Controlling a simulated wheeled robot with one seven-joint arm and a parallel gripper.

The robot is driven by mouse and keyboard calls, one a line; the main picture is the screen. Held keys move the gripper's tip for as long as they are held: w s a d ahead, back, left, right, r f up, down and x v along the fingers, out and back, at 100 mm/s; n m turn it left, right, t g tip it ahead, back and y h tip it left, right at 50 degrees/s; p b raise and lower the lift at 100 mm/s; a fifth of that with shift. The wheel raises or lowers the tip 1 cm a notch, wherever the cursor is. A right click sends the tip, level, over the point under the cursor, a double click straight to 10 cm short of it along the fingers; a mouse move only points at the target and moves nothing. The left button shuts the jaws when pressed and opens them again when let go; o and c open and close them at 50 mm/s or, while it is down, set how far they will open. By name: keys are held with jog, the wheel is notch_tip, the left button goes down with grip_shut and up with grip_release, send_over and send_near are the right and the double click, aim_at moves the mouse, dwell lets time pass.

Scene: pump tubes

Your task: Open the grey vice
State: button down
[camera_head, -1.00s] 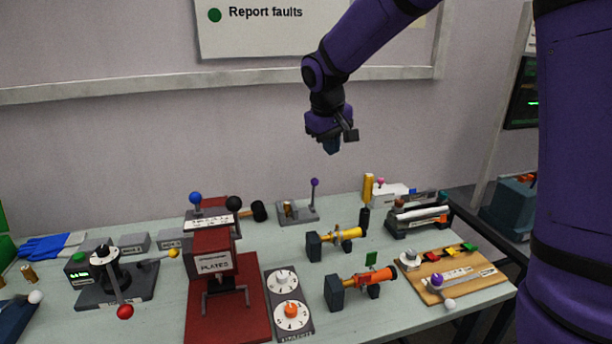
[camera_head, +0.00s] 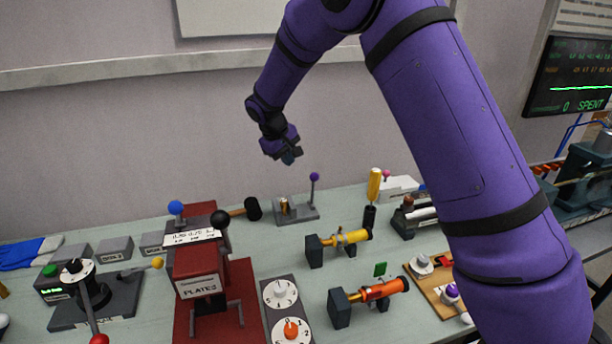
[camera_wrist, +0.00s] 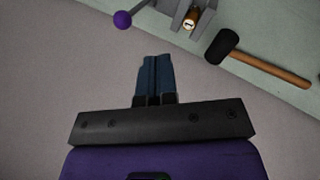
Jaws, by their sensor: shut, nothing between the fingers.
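The grey vice (camera_head: 296,212) stands at the back of the bench, against the wall side. It has a grey base, a brass piece between its jaws and an upright lever with a purple ball (camera_head: 314,176). In the wrist view the vice (camera_wrist: 207,20) is cut off at the top edge, with the brass piece (camera_wrist: 190,18) in it and the purple ball (camera_wrist: 122,19) to its left. My gripper (camera_head: 289,157) is shut and empty, hanging in the air above the vice and apart from it. Its dark fingertips (camera_wrist: 154,60) are together in the wrist view.
A black-headed mallet (camera_head: 252,208) lies just left of the vice. A red press (camera_head: 200,270) with blue and black balls stands front left. Yellow (camera_head: 352,237) and orange (camera_head: 385,289) pump tubes sit front right. A yellow-handled tool (camera_head: 374,185) stands upright to the right.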

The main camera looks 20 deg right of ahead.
send_near(313, 191)
notch_tip(313, 191, down, 3)
jog(key=shift+w+d+r, duration=0.25)
dwell(0.6)
jog(key=shift+d, duration=0.1)
